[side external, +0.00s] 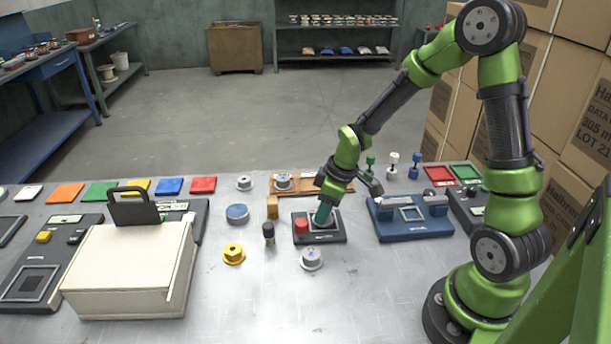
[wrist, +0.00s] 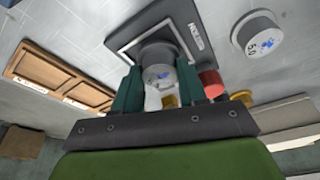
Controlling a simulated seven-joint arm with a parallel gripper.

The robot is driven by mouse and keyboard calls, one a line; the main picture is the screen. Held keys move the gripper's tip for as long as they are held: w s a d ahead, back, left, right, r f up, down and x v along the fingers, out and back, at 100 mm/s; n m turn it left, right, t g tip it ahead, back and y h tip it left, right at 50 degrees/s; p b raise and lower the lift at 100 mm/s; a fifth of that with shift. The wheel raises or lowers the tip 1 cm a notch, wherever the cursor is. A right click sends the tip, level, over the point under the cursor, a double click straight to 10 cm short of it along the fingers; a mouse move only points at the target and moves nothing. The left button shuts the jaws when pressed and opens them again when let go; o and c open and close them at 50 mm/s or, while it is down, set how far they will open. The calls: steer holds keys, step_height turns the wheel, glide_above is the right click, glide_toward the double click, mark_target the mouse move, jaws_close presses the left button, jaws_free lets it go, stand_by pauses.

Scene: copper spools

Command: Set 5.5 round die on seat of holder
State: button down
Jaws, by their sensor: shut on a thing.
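My gripper (wrist: 159,90) has its teal fingers shut on a grey round die (wrist: 160,70), one finger on each side; its label is too small to read. In the side view my gripper (side external: 323,218) is low over a dark holder (side external: 301,239) with a red knob, and the held die is mostly hidden there. In the wrist view the holder (wrist: 205,52) shows a pale square outline around its seat, with the die over or within it. I cannot tell if the die touches the seat.
A grey round die marked 5.0 (wrist: 257,38) lies beside the holder; it also shows in the side view (side external: 311,259). A blue fixture (side external: 410,226) stands to the right.

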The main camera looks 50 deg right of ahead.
steer(key=shift+f, duration=0.25)
steer(key=c, duration=0.6)
jaws_free()
steer(key=shift+f, duration=0.1)
steer(key=v, duration=1.3)
steer(key=s+a+r+m+t, duration=0.1)
steer(key=s+a+r+m, duration=0.2)
steer(key=s+a+r+m+t, duration=0.1)
steer(key=s+a+r+m, duration=0.1)
steer(key=s+a+r, duration=0.1)
steer(key=s+a+r+m+t, duration=0.2)
steer(key=s+a+r+m, duration=0.1)
steer(key=s, duration=0.1)
steer(key=shift+s+r+m+y, duration=0.1)
steer(key=shift+r+m+y, duration=0.2)
steer(key=shift+y, duration=0.1)
